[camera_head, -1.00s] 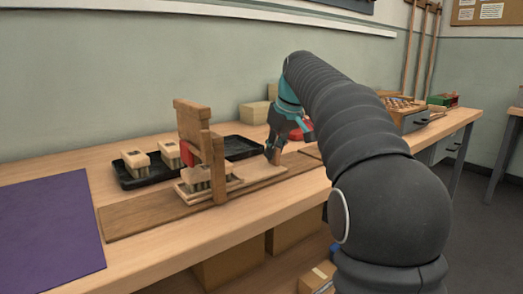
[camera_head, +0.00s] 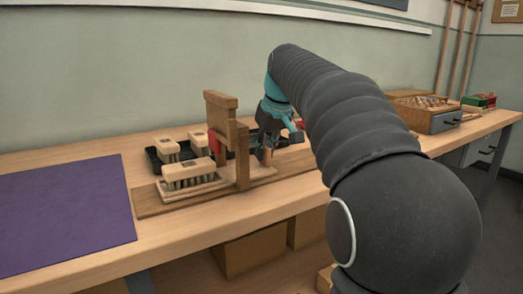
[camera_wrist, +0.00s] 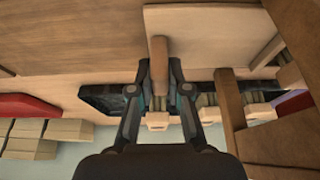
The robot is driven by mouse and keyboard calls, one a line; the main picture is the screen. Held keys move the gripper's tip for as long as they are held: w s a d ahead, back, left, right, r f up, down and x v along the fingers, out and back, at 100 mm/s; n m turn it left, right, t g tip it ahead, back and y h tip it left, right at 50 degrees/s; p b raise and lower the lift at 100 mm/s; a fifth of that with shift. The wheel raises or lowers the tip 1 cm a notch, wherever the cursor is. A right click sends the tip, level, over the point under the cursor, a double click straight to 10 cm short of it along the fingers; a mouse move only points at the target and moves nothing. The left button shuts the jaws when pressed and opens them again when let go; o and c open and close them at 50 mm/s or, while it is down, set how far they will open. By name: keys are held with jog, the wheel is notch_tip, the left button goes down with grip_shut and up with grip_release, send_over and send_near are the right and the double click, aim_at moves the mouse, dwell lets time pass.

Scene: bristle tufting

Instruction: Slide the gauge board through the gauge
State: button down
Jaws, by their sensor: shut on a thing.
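The gauge (camera_head: 240,153) is an upright wooden frame with a red piece on it, fixed on a long wooden base (camera_head: 147,205). The pale gauge board (camera_head: 262,173) lies flat on that base and runs under the frame. My gripper (camera_head: 268,150) is just right of the gauge, shut on the board's upright peg handle. In the wrist view the peg (camera_wrist: 158,60) stands between my fingers, with the board (camera_wrist: 205,38) beside it and the gauge (camera_wrist: 275,125) at right.
A black tray (camera_head: 153,161) with two more brush blocks (camera_head: 169,147) lies behind the gauge. A purple mat (camera_head: 60,215) covers the bench at left. Bench right of my gripper is mostly clear.

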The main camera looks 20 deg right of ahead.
jog(key=shift+s+f, duration=0.1)
jog(key=shift+s, duration=0.05)
jog(key=c, duration=1.1)
grip_release()
jog(key=shift+r, duration=0.3)
jog(key=v, duration=1.1)
jog(key=shift+s+r, duration=0.2)
jog(key=shift+r, duration=0.05)
